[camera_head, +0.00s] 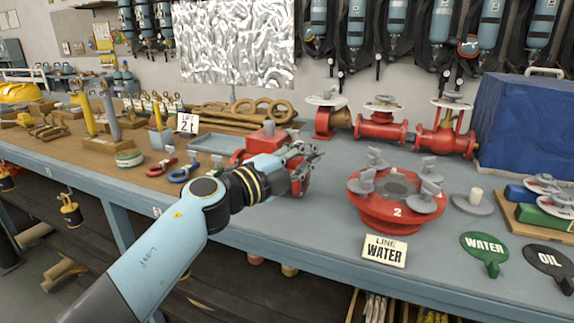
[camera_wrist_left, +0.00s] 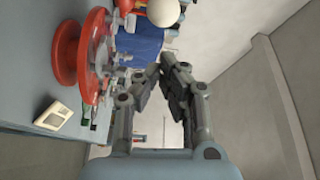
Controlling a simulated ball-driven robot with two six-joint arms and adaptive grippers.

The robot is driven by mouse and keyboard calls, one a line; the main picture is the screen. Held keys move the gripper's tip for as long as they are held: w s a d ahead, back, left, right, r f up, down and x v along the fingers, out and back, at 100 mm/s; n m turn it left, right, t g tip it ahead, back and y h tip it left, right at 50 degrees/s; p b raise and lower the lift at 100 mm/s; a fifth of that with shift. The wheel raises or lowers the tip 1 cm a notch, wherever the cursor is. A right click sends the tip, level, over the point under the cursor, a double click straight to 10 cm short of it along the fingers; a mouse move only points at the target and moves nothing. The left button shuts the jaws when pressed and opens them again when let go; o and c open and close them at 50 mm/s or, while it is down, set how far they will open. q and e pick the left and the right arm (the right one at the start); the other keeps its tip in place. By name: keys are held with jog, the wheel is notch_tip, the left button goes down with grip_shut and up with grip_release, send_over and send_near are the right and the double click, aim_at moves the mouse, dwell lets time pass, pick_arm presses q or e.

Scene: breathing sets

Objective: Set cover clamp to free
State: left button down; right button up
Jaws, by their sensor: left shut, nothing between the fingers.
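A round red cover unit (camera_head: 385,213), marked 2, sits on the bench with several grey wing clamps around its top. One clamp (camera_head: 366,181) is at its left, another (camera_head: 424,199) at its front right. The unit also shows sideways at the left of the left wrist view (camera_wrist_left: 68,55). My left gripper (camera_head: 314,152) is above the bench, to the left of the unit and apart from it. Its fingers (camera_wrist_left: 168,66) are shut and empty. The exact setting of each clamp is too small to tell. My right gripper is not in view.
A "LINE WATER" sign (camera_head: 385,250) stands in front of the unit. Red valves (camera_head: 380,130) stand behind it, and a blue box (camera_head: 525,120) is at the back right. WATER (camera_head: 484,246) and OIL (camera_head: 549,259) tags lie at the right. A red fitting (camera_head: 266,141) is partly behind my arm.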

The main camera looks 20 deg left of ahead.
pick_arm(q)
jog(key=a, duration=0.1)
jog(key=w+a, duration=0.1)
jog(key=w+a+b, duration=0.1)
jog(key=shift+a+f, duration=0.35)
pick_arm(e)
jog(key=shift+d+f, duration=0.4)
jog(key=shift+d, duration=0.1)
pick_arm(q)
jog(key=shift+s+a+m+g+h, duration=0.3)
jog(key=shift+a+m+g+h, duration=0.6)
jog(key=shift+h, duration=0.3)
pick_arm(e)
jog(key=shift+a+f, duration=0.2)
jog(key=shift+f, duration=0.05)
